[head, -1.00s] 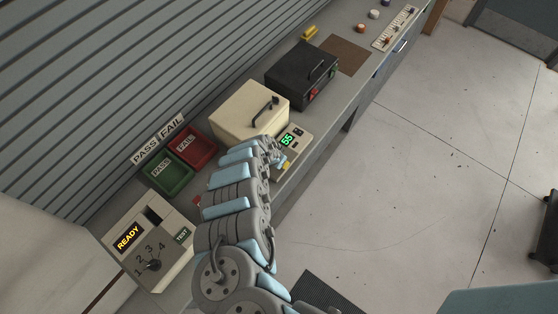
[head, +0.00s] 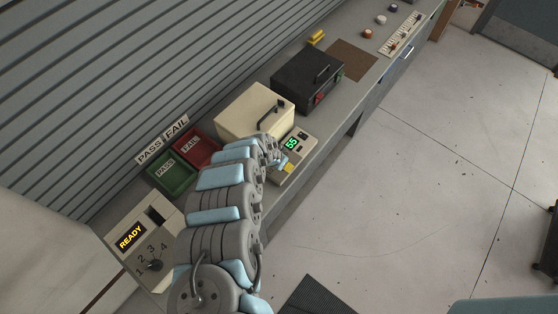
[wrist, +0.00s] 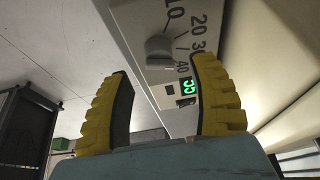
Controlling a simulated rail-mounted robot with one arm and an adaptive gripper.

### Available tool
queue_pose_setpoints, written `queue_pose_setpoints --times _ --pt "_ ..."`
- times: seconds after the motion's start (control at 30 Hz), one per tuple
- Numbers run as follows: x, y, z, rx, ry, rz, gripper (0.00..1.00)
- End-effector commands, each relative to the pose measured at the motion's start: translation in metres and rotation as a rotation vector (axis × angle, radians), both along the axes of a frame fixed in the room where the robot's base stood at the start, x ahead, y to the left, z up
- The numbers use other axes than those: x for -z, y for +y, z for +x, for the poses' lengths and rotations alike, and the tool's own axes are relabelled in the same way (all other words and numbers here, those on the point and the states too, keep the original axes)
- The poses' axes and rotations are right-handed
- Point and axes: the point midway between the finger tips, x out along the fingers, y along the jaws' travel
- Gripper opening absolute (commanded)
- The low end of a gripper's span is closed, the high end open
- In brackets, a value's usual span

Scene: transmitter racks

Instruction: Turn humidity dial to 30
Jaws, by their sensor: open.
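The humidity unit is a small beige panel (head: 304,151) on the bench in front of a cream box, with a green lit display (head: 291,143) that seems to read 55. In the wrist view, its grey dial knob (wrist: 160,50) sits beside printed marks including 20, 30 and 40. The green display (wrist: 189,86) is below it; which mark the knob points at is unclear. My gripper (wrist: 161,67) has two yellow fingers spread wide, with the knob showing beyond and between their tips, apparently not touched. In the head view my gripper (head: 284,166) is over the panel's near end, and the knob is hidden.
The cream box (head: 256,112) stands right behind the panel, with a black case (head: 306,80) farther along. Red (head: 196,147) and green (head: 171,172) trays and a READY tester (head: 142,240) are at the left.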

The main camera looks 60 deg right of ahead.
Motion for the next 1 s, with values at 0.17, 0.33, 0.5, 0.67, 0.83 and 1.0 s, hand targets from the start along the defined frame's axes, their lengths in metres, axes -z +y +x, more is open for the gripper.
queue_pose_setpoints --times 0.17,0.33,0.5,0.67,0.83,1.0 --pt "-0.012 0.004 0.0 0.004 0.001 -0.001 0.6" --pt "-0.02 0.007 0.001 0.003 0.002 0.0 0.6" --pt "-0.024 0.01 0.0 0.003 0.003 0.002 0.6" --pt "-0.026 0.011 0.002 0.001 -0.001 0.001 0.6" --pt "-0.026 0.011 0.002 0.0 0.0 0.001 0.6" --pt "-0.026 0.011 0.002 0.0 0.0 0.0 0.6"
